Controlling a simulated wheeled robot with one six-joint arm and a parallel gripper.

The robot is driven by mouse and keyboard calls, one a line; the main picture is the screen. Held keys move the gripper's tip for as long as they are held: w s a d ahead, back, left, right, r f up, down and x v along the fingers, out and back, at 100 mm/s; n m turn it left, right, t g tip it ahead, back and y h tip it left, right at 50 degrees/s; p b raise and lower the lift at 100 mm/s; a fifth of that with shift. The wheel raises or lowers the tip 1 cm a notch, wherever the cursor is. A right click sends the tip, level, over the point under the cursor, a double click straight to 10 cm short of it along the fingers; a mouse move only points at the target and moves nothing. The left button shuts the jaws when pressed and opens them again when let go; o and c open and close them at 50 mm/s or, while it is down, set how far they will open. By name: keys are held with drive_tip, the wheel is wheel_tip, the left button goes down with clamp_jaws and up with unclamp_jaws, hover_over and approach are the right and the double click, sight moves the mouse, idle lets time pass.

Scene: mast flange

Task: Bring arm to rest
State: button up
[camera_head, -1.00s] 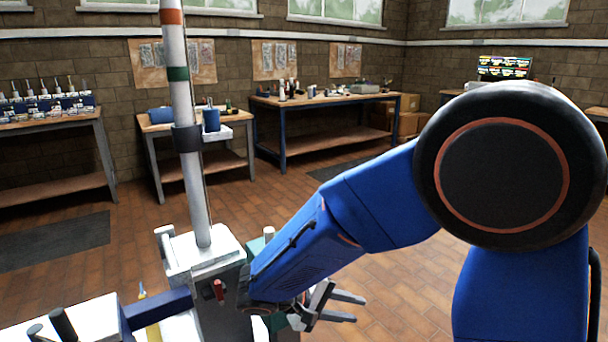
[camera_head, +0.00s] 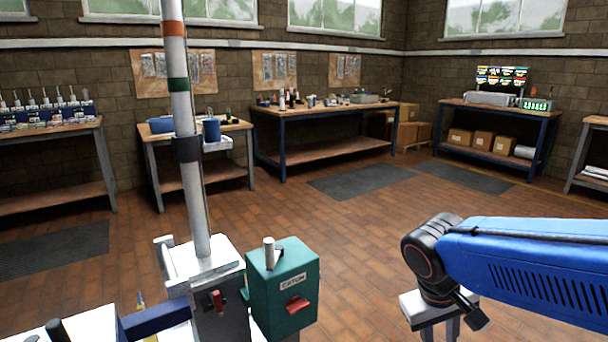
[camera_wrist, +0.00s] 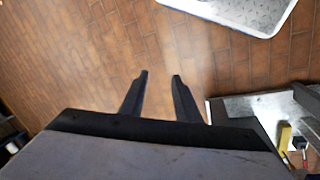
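My arm is on the right of the head view, its blue link running in from the right edge. My gripper (camera_head: 440,332) hangs from the arm's end and points down, cut by the bottom edge. In the wrist view my gripper (camera_wrist: 160,76) has its two dark fingers apart, with only brick floor visible between them. It is open and empty. It is to the right of the green box (camera_head: 284,292) and clear of it. The pale mast (camera_head: 187,130) stands upright on its grey base (camera_head: 218,300) at left.
A blue bar (camera_head: 155,318) sits beside the mast base. A pale patterned panel (camera_wrist: 240,12) and a grey surface with a yellow item (camera_wrist: 284,138) show in the wrist view. Workbenches (camera_head: 325,107) line the walls. Brick floor lies open between.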

drive_tip(key=s+d+r+m+t+y, duration=0.1)
drive_tip(key=s+d+r+t+y, duration=0.1)
drive_tip(key=s, duration=0.3)
drive_tip(key=shift+s+r+m+t+y, duration=0.3)
drive_tip(key=shift+r+t+y, duration=0.2)
drive_tip(key=shift+r+t, duration=0.35)
